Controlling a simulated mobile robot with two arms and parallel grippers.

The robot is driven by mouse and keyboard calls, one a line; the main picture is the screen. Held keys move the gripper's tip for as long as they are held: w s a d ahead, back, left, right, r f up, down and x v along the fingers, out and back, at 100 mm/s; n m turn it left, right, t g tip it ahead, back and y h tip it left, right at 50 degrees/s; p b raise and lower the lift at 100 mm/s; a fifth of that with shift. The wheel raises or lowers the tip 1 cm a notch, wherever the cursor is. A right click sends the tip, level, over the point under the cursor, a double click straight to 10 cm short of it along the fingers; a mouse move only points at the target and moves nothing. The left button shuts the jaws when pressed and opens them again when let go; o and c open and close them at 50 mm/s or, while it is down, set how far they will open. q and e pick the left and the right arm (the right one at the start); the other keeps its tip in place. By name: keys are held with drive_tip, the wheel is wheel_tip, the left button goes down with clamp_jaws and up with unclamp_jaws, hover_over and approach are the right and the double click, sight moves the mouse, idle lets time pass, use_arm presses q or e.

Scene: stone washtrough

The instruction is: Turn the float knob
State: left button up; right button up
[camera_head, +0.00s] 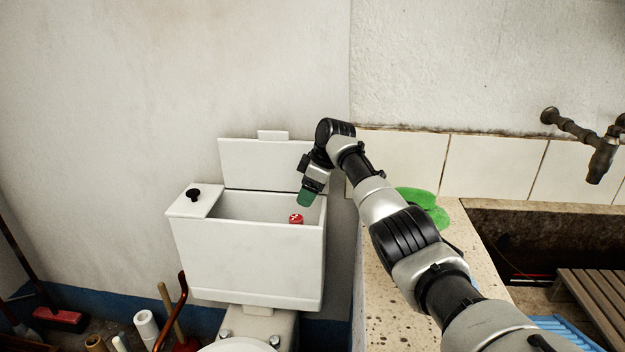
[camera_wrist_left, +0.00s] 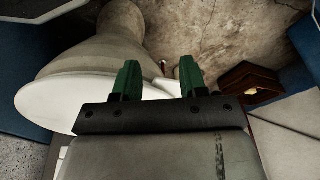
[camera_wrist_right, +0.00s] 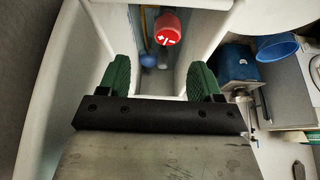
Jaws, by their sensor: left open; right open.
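The float knob (camera_head: 296,219) is a small red cap with white marks inside the open white cistern (camera_head: 255,262). It also shows in the right wrist view (camera_wrist_right: 167,29), beyond the fingertips and a little right of the middle. My right gripper (camera_head: 306,198) is above the cistern's right end, pointing down, close above the knob and apart from it. Its green fingers are open and empty in the right wrist view (camera_wrist_right: 160,80). My left gripper (camera_wrist_left: 156,80) is out of the head view. In its wrist view it is open and empty, with the toilet bowl beyond it.
The cistern lid (camera_head: 265,163) stands raised at the back against the wall. A black button (camera_head: 194,194) sits on the cistern's left top. A speckled stone ledge (camera_head: 385,300) with green cloth-like items (camera_head: 425,203) is to the right, beside the washtrough. Tools stand at the lower left.

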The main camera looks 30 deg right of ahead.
use_arm(q)
drive_tip(key=shift+s+f, duration=0.1)
drive_tip(key=shift+f, duration=0.65)
use_arm(e)
drive_tip(key=v, duration=0.3)
drive_tip(key=shift+w, duration=0.1)
use_arm(q)
drive_tip(key=shift+w+d, duration=0.1)
drive_tip(key=shift+w, duration=0.1)
drive_tip(key=shift+s, duration=0.1)
